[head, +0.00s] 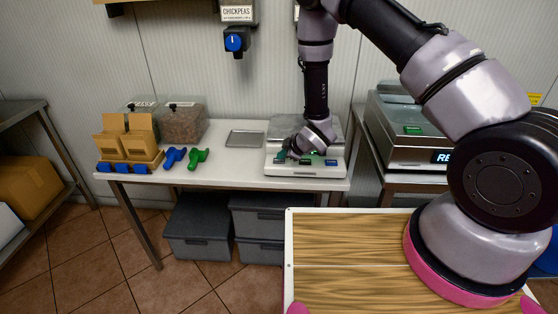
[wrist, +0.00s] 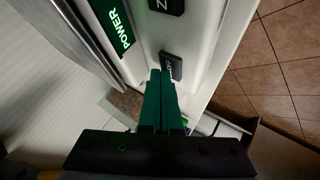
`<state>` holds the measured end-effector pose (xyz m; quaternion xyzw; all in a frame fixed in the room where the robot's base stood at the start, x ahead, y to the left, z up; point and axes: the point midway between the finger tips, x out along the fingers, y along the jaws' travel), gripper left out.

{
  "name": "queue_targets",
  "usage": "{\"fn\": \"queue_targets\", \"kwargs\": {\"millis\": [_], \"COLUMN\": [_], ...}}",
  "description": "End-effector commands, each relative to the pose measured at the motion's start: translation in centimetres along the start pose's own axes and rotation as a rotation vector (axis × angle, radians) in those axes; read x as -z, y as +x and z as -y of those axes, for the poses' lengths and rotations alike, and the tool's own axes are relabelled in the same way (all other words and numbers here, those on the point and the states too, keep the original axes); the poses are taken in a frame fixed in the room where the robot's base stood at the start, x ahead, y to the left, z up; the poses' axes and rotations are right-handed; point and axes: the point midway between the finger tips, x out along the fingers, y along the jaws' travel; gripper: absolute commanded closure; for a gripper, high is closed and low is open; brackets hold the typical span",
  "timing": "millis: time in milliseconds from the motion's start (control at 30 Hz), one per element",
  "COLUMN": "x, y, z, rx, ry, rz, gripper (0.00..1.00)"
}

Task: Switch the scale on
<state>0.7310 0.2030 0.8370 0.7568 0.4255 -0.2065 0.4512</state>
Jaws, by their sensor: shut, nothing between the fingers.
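The scale (head: 310,171) is a white unit with a metal pan on the worktable by the wall. A dark ZERO-like button (wrist: 166,5) and a small dark button (wrist: 172,66) with unreadable lettering are on the same panel. My gripper (wrist: 161,74) is shut and empty. Its green fingertips are at the small dark button, away from POWER; I cannot tell whether they touch. In the head view my gripper (head: 292,152) is over the panel's left part.
A metal tray (head: 245,139), green scoop (head: 198,159), blue scoop (head: 174,157) and cardboard boxes (head: 138,145) lie to the left. A second machine (head: 401,151) with a lit display stands right. Grey bins (head: 199,231) are below. A wooden board (head: 345,260) is in front.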

Motion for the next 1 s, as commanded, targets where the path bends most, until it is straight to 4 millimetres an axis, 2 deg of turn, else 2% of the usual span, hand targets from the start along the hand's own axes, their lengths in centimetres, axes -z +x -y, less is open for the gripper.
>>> {"fn": "queue_targets", "kwargs": {"millis": [800, 1000], "x": [0.5, 1.3], "y": [-0.7, -1.7], "z": [-0.5, -1.3], "rx": [0.001, -0.002], "ry": [-0.001, 0.0], "rz": [0.0, -0.001], "gripper": [1.0, 1.0]}}
